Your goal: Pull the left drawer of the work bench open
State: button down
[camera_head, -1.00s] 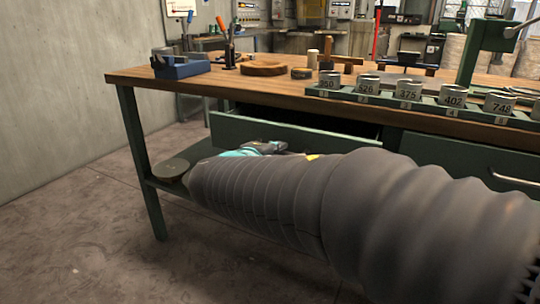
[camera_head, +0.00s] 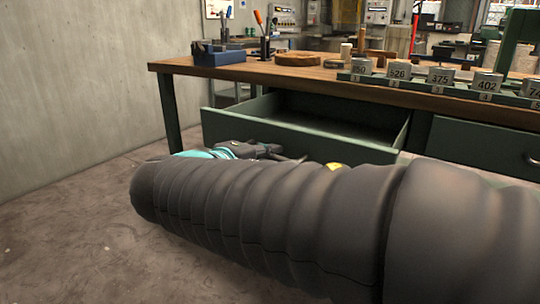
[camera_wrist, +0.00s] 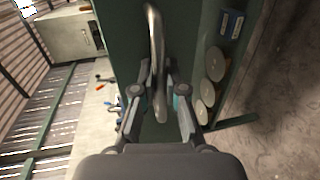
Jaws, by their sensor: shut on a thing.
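The left drawer (camera_head: 330,150) of the green work bench (camera_head: 300,73) is pulled well out in the head view, and its inside shows as empty where visible. In the wrist view the green drawer front (camera_wrist: 130,50) fills the middle, with a metal bar handle (camera_wrist: 156,50) running up it. My gripper (camera_wrist: 158,93) has its two fingers on either side of the handle and is shut on it. In the head view my gripper (camera_head: 275,152) is at the drawer front, and my dark ribbed arm hides the handle and the lower front.
A closed right drawer (camera_head: 485,145) is beside it. On the bench top stand a blue box (camera_head: 218,57), numbered metal cups (camera_head: 438,77) and a round wooden piece (camera_head: 298,59). A concrete wall (camera_head: 70,90) is at the left. Open floor (camera_head: 60,240) lies in front.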

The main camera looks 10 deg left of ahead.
jog(key=c, duration=1.2)
grip_release()
jog(key=v, duration=1.2)
jog(key=shift+s+d, duration=0.1)
